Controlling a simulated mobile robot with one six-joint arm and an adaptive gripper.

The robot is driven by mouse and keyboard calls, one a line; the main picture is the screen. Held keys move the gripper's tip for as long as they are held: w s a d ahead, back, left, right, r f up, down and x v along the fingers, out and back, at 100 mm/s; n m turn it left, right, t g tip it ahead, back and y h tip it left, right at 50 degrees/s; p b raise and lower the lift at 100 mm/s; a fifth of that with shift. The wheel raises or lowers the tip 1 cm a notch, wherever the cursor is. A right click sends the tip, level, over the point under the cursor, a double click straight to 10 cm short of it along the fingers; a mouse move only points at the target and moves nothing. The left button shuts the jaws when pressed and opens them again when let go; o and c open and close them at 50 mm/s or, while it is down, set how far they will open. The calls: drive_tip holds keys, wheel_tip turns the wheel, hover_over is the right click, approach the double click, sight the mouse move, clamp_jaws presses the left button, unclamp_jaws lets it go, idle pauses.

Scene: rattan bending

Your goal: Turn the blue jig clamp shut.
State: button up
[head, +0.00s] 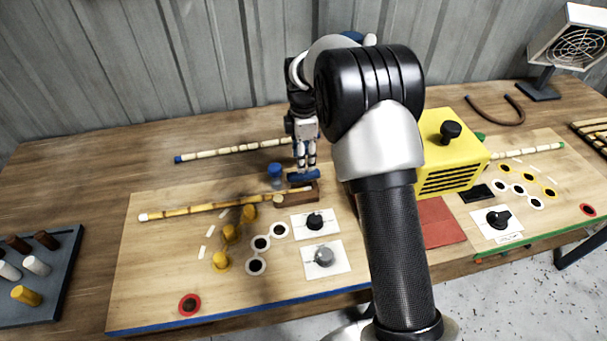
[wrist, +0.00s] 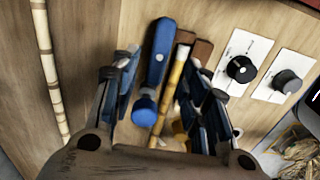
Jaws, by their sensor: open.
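The blue jig clamp (head: 303,175) sits by a brown block (head: 299,193) at the middle of the left wooden board. Its blue lever (wrist: 160,55) and round blue knob (wrist: 145,106) show in the wrist view, with the knob at the lower end. The lever lies roughly parallel to a banded rattan pole (head: 190,210), beside it rather than across it. My gripper (head: 306,163) points down just over the clamp. In the wrist view my gripper (wrist: 163,102) is open, with the lever and knob between its fingers. I cannot tell whether a finger touches the clamp.
A second pole (head: 225,151) lies behind. Yellow pegs (head: 229,232) and a black dial (head: 315,221) and grey dial (head: 324,256) stand in front. A yellow box (head: 450,150) is to the right, a peg tray (head: 62,262) far left.

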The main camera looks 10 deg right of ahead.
sight(304, 178)
wheel_tip(304, 178, down, 6)
drive_tip(key=shift+f+b, duration=0.1)
drive_tip(key=shift+b, duration=0.7)
drive_tip(key=shift+c, duration=0.2)
clamp_jaws()
